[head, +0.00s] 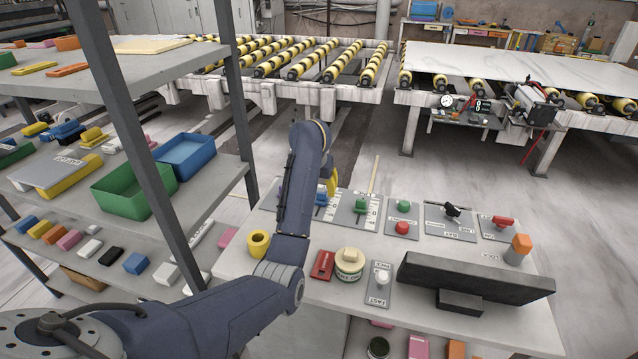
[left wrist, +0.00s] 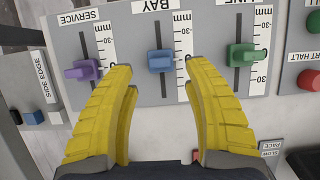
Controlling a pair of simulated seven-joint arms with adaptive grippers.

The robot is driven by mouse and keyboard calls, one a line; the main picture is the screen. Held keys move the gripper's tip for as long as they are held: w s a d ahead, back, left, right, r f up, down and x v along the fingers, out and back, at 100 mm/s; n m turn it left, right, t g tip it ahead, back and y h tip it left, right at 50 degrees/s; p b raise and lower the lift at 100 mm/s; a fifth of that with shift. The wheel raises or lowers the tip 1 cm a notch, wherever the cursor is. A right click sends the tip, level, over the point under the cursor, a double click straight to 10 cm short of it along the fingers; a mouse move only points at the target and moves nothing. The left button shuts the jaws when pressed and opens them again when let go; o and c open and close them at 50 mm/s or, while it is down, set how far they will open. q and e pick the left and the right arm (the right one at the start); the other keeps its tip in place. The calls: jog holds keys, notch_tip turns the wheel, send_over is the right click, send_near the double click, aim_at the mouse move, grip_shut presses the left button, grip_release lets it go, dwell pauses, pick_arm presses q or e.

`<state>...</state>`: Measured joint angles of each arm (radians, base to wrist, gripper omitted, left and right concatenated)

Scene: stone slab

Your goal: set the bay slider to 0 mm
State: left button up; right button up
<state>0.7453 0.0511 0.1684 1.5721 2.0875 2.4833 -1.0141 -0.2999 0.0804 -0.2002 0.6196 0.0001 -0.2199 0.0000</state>
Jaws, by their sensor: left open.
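The bay slider (left wrist: 160,61) is a blue knob on a dark vertical slot under the label BAY, with a white mm scale (left wrist: 182,32) to its right. The knob stands around the middle of its slot; I cannot read its exact value, as the right finger covers part of the scale. My left gripper (left wrist: 159,66) is open, its yellow fingertips left and right of the blue knob, with gaps. In the head view the blue knob (head: 321,197) shows beside my left gripper (head: 331,186), which my arm partly hides. My right gripper is not in view.
A purple service slider (left wrist: 82,70) is to the left and a green slider (left wrist: 241,56) to the right, close to the fingers. On the console also stand a red button (head: 402,228), a yellow ring (head: 258,243), a round tin (head: 349,262) and a dark screen (head: 475,276).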

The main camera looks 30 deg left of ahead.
pick_arm(q)
jog(key=shift+v, duration=1.4)
jog(key=shift+r, duration=0.1)
